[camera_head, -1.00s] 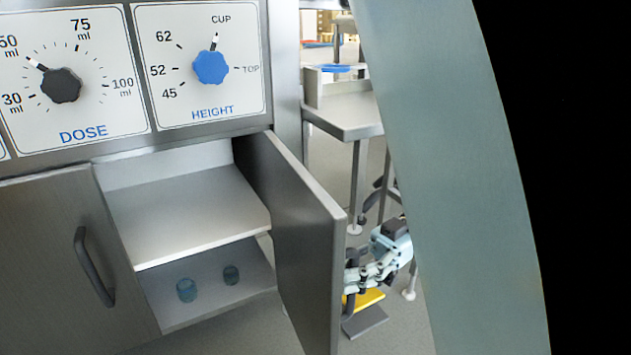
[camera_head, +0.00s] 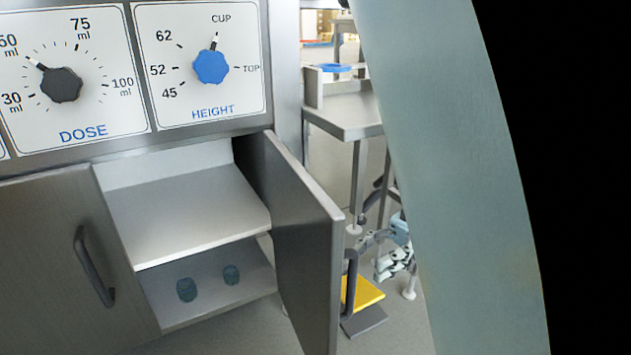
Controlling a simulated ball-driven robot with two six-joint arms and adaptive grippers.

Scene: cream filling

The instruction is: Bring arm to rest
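My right gripper (camera_head: 371,259) shows in the head view just right of the open cabinet door (camera_head: 305,240), with its fingers spread apart and nothing between them. It is clear of the dark handle (camera_head: 350,275) on the door's outer face. Part of the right arm is hidden behind a large pale grey-green curved shape across the right of the view. My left gripper is not in view.
The open cabinet has a shelf (camera_head: 190,215) and two small dark blue cups (camera_head: 187,289) below it. The left door (camera_head: 50,270) is shut. A yellow-topped pedal (camera_head: 362,292) is on the floor, and a steel table (camera_head: 345,115) stands behind.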

